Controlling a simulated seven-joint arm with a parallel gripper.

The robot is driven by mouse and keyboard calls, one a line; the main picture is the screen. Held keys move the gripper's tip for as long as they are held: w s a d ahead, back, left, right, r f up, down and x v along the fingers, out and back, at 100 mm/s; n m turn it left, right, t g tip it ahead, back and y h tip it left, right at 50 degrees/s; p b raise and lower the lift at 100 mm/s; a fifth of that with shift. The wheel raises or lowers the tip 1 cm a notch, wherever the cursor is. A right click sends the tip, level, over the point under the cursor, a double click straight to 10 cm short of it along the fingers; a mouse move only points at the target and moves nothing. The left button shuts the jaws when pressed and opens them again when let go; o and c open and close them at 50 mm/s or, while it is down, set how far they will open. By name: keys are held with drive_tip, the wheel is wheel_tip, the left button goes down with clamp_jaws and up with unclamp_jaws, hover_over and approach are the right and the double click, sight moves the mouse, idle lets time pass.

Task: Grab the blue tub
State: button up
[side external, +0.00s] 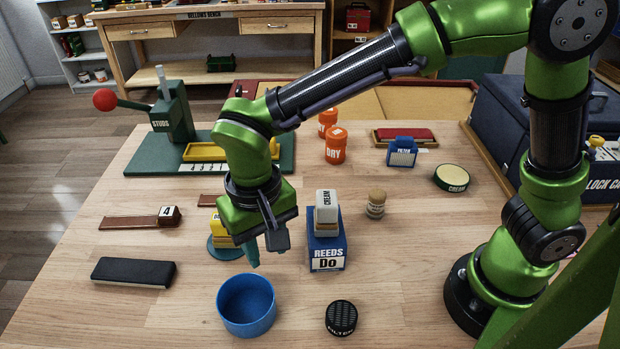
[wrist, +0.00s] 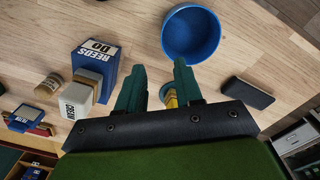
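The blue tub (side external: 246,304) is a round, open, empty bowl-like container standing on the wooden table near its front edge. In the wrist view the tub (wrist: 191,33) lies just beyond my fingertips, a little to the right. My gripper (side external: 268,256) is above and behind the tub in the side view, apart from it, with its fingers pointing down. In the wrist view the two green fingers of my gripper (wrist: 155,72) are spread with a clear gap and nothing held between them. A yellow thing shows lower down, partly hidden by the right finger.
A blue REEDS box (side external: 327,252) with a cream container (side external: 326,212) on it stands right of my gripper. A black FILTER disc (side external: 341,317) lies right of the tub, a black block (side external: 133,272) to its left. Bare table surrounds the tub.

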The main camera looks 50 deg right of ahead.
sight(269, 284)
wheel_tip(269, 284, down, 7)
drive_tip(key=shift+d+r, duration=0.1)
drive_tip(key=shift+a+f, duration=0.2)
drive_tip(key=shift+f, duration=2.55)
drive_tip(key=shift+c, duration=0.4)
clamp_jaws()
